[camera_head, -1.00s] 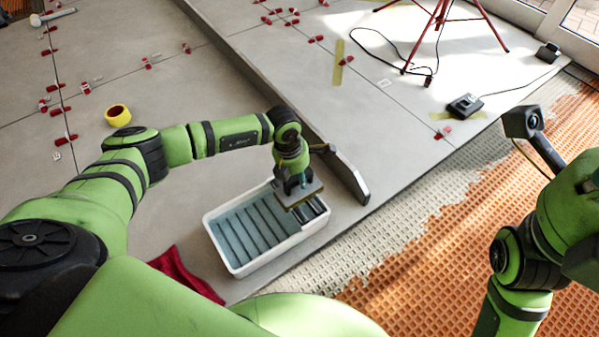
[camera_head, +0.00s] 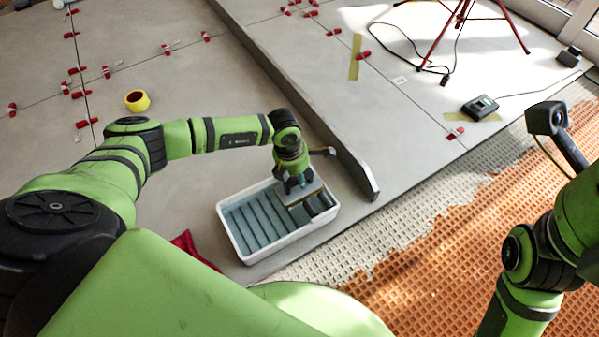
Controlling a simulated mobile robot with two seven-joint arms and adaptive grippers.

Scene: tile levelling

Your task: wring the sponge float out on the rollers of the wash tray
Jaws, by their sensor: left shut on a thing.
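The wash tray (camera_head: 243,257) is a white tub with bluish water and ribbed slats, in the middle of the head view. Its dark rollers (camera_head: 321,206) lie at the right end. My left gripper (camera_head: 295,184) is above this end, shut on the sponge float (camera_head: 300,195), a flat board with a tan top. The float is roughly level, over or against the rollers; whether it touches them I cannot tell. The sponge underside is hidden. My right arm is at the right edge; its gripper is out of view.
A raised strip (camera_head: 352,170) runs behind the tray. A red cloth (camera_head: 192,247) lies at its left. Orange matting (camera_head: 440,290) covers the front right.

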